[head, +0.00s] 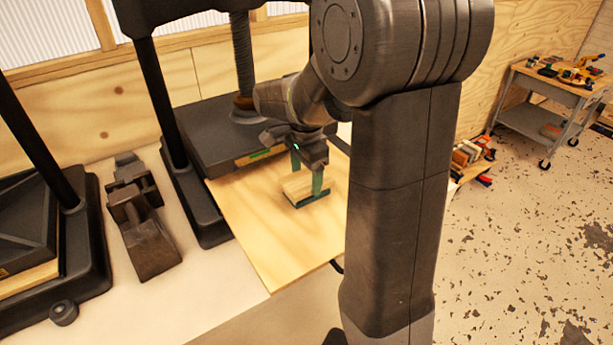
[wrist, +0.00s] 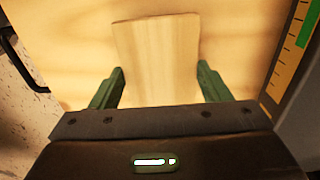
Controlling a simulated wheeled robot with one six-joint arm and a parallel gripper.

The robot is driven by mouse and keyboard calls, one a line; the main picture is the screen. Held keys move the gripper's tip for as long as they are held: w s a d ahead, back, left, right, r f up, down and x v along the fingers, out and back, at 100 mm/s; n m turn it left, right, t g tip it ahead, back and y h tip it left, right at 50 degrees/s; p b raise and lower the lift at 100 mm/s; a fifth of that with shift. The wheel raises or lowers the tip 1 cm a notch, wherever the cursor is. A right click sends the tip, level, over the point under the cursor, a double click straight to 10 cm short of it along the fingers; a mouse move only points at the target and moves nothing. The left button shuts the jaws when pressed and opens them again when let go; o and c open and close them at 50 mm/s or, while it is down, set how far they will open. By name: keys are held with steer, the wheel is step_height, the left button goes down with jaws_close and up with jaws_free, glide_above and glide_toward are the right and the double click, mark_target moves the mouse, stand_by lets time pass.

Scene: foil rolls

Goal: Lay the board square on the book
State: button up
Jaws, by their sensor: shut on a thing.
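The board (wrist: 157,55) is a small pale wooden piece, and it also shows in the head view (head: 297,185). My gripper (head: 307,175) points down over it, with its green fingers shut on the board's two sides. In the wrist view, the board sits between the fingertips (wrist: 160,85) and its far end reaches beyond them. A dark teal edge (head: 316,199) shows low at the board's near side in the head view; it looks like the book, mostly hidden. The wrist view shows no clear part of the book, so I cannot tell whether the board touches it or lies square.
A broad plywood panel (head: 260,225) lies around the board, mostly bare. A dark press (head: 215,135) with posts and a screw stands behind it. A dark metal vise (head: 142,225) sits left. A tool cart (head: 545,100) stands far right.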

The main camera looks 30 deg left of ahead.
mark_target(306, 179)
steer(key=shift+f, duration=0.55)
steer(key=shift+f, duration=0.1)
steer(key=o, duration=1)
step_height(306, 179, up, 12)
steer(key=shift+r, duration=0.15)
